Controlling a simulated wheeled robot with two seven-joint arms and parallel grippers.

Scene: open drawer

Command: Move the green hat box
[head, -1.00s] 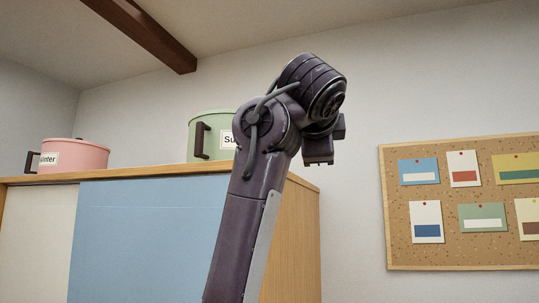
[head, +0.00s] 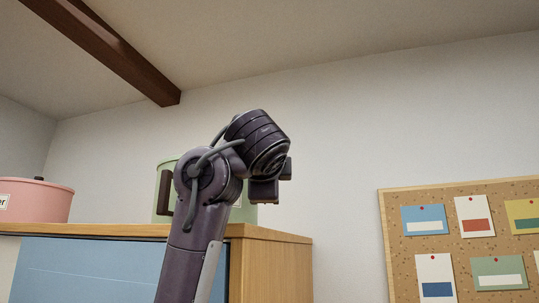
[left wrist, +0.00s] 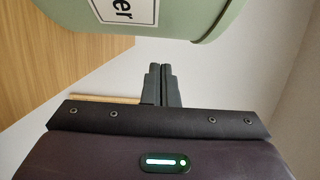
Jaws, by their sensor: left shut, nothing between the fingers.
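The green hat box (head: 165,178) stands on top of a cabinet, with a dark handle on its left side. My left arm covers its middle and its label in the head view. In the left wrist view the green hat box (left wrist: 190,18) fills the top edge, with part of a white label showing. My left gripper (left wrist: 162,68) is shut and empty, its fingertips just short of the box's edge in that picture. In the head view the left gripper (head: 266,190) overlaps the box's right side; I cannot tell whether they touch. My right gripper is not in view.
The wooden cabinet (head: 275,265) has a blue sliding front (head: 90,270). A pink hat box (head: 35,200) stands on its top at the left, with a gap between the boxes. A cork board (head: 450,250) with cards hangs on the right wall. A dark beam crosses the ceiling.

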